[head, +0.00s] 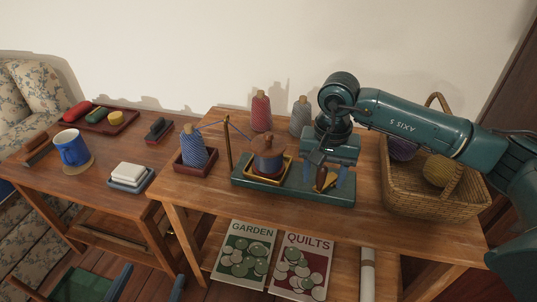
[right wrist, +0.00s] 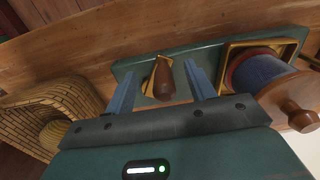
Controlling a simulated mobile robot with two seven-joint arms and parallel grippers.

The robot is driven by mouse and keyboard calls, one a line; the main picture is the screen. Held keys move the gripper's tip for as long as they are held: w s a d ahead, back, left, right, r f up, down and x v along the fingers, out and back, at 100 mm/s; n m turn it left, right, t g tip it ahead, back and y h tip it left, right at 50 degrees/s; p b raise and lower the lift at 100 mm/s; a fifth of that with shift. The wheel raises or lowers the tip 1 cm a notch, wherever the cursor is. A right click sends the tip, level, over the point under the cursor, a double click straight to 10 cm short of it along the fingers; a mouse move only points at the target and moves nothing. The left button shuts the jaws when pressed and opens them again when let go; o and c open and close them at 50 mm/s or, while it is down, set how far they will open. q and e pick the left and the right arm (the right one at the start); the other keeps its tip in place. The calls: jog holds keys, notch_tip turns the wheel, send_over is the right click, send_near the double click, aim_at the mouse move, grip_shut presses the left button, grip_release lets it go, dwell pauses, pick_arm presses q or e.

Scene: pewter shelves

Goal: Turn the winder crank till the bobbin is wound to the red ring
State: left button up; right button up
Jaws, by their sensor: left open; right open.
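The winder's green base (head: 295,190) stands on the wooden table. Its bobbin (head: 268,162) has a wooden top and sits within a yellow frame; the right wrist view shows blue thread on the bobbin (right wrist: 264,74) and a red ring (right wrist: 235,69) at its far edge. My right gripper (head: 322,178) points down over the crank end, fingers open. The brown crank handle (right wrist: 163,82) shows between the fingers, apart from both in that view. The thread's path to the bobbin is only partly visible. My left gripper (head: 150,284) is open and empty at the bottom left, away from the winder.
A blue yarn cone (head: 193,148) and a thin guide post (head: 228,147) stand left of the bobbin. Red (head: 261,111) and grey (head: 300,116) cones stand behind. A wicker basket (head: 425,200) is close on the right. A lower table holds a blue mug (head: 71,149).

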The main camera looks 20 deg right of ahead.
jog(key=shift+r, duration=0.1)
jog(key=shift+r+p, duration=2.55)
jog(key=shift+r, duration=1.4)
